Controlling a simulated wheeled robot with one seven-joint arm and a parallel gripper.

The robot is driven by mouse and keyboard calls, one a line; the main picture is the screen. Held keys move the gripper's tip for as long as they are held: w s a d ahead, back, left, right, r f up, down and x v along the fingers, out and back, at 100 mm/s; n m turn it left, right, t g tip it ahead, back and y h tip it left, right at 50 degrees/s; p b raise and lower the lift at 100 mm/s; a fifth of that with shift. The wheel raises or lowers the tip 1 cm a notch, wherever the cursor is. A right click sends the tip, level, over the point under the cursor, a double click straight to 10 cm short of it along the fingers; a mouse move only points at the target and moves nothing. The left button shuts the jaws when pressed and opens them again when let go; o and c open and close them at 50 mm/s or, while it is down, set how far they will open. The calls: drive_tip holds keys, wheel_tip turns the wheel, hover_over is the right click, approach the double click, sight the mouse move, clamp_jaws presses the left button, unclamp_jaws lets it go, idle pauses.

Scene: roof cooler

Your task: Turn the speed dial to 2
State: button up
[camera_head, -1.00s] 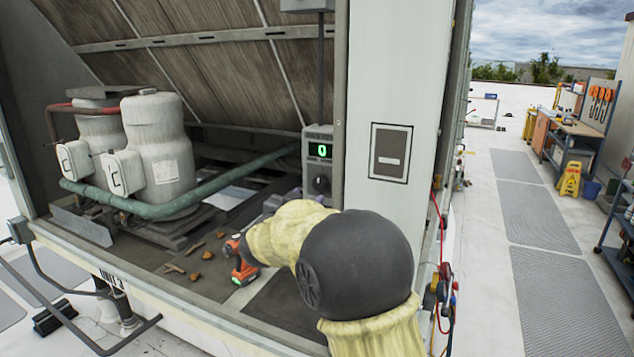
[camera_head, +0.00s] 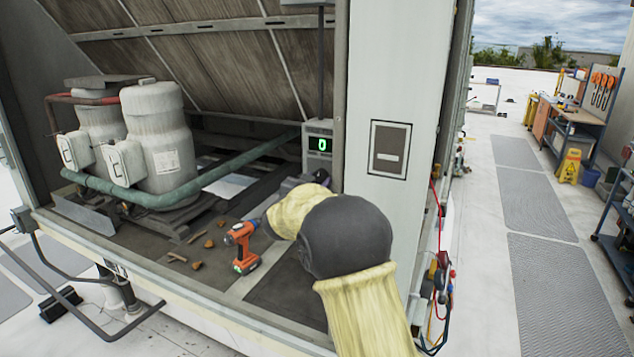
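The grey control box (camera_head: 318,150) stands inside the cooler housing, against the right-hand post. Its green display (camera_head: 320,144) reads 0. The dark dial low on the box, visible a second ago, is now hidden behind my arm. My arm (camera_head: 340,240), in a yellowish cover with a dark joint, reaches into the housing in front of the box. A small dark part near the arm's far end shows just below the box. My gripper's fingers cannot be made out, so I cannot tell whether they touch the dial.
An orange drill (camera_head: 241,246) stands on the housing floor left of my arm, with brown scraps (camera_head: 198,242) beside it. A green pipe (camera_head: 240,172) runs across behind them from the white tanks (camera_head: 160,140). The housing post (camera_head: 395,90) stands close on the right.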

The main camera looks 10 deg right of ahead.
drive_tip(key=shift+f+m+b, duration=0.1)
drive_tip(key=shift+m+b, duration=0.2)
drive_tip(key=shift+b, duration=0.3)
drive_tip(key=shift+f+m+b, duration=0.1)
drive_tip(key=shift+m+b, duration=0.4)
drive_tip(key=shift+b, duration=0.25)
drive_tip(key=m+b, duration=0.3)
drive_tip(key=b, duration=0.1)
drive_tip(key=shift+f, duration=0.1)
drive_tip(key=m+b, duration=0.4)
drive_tip(key=shift+h, duration=0.3)
drive_tip(key=m+b, duration=0.4)
drive_tip(key=shift+w+a+m, duration=0.1)
drive_tip(key=shift+m, duration=0.3)
drive_tip(key=m+h+b, duration=0.1)
drive_tip(key=m+b, duration=0.4)
drive_tip(key=m, duration=0.2)
drive_tip(key=shift+a+r+m+b, duration=0.15)
drive_tip(key=shift+m+b, duration=1)
drive_tip(key=shift+m, duration=1.25)
